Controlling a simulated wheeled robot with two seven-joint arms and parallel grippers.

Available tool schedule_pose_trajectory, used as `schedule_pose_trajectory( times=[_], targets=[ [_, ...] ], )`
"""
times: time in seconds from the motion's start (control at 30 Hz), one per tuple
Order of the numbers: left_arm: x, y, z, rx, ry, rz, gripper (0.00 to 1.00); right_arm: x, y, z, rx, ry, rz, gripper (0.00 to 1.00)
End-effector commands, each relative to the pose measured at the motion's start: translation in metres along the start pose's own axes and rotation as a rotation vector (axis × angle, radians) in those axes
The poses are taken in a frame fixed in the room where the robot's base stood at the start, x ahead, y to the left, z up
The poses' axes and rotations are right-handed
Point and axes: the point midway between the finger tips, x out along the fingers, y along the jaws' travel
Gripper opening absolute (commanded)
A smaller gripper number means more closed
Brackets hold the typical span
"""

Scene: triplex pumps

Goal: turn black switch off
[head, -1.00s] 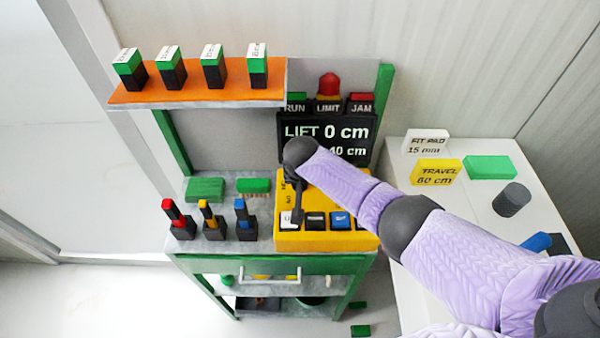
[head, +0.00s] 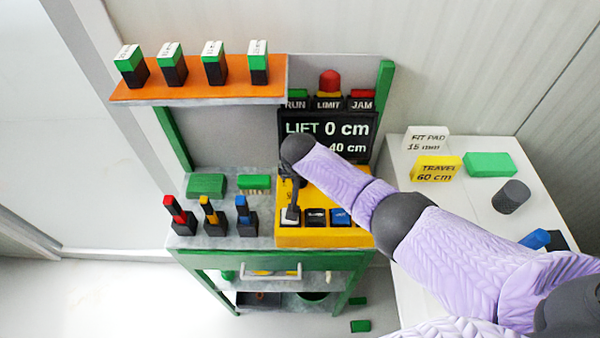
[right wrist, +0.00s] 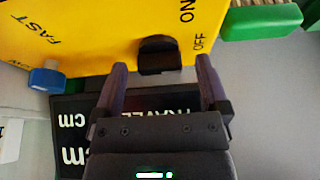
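The black switch (right wrist: 160,55) is a dark knob on the yellow control box (right wrist: 100,25), with ON and OFF printed beside it in the right wrist view. My right gripper (right wrist: 161,64) is open, with one finger on each side of the switch and the switch just beyond or level with the tips. I cannot tell whether the fingers touch it. In the head view my right gripper (head: 291,203) hangs over the left part of the yellow box (head: 322,238) and the switch is hidden. My left gripper is not in view.
A blue knob (right wrist: 47,77) marked FAST sits on the same box. A display (head: 328,131) reads LIFT 0 cm. Red, yellow and blue levers (head: 209,216) stand left of the box. White, black and blue buttons (head: 316,217) line its front.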

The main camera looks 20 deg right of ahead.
Motion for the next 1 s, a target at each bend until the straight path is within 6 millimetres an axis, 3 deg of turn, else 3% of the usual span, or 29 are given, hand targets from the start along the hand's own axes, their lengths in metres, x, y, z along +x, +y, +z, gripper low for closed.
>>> schedule_pose_trajectory(
  times=[0.27, 0.47, 0.63, 1.0],
  targets=[
    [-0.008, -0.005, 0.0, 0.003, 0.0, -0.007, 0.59, -0.01, 0.0, -0.001, -0.001, 0.0, -0.002, 0.94],
    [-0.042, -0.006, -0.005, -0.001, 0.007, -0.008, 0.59, -0.059, 0.0, -0.003, -0.001, 0.002, -0.003, 0.94],
    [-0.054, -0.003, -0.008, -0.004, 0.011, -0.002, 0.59, -0.091, 0.0, -0.002, 0.0, 0.001, -0.002, 0.94],
    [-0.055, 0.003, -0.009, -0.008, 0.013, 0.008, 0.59, -0.099, 0.0, 0.0, 0.0, 0.0, 0.0, 0.94]
  ],
)
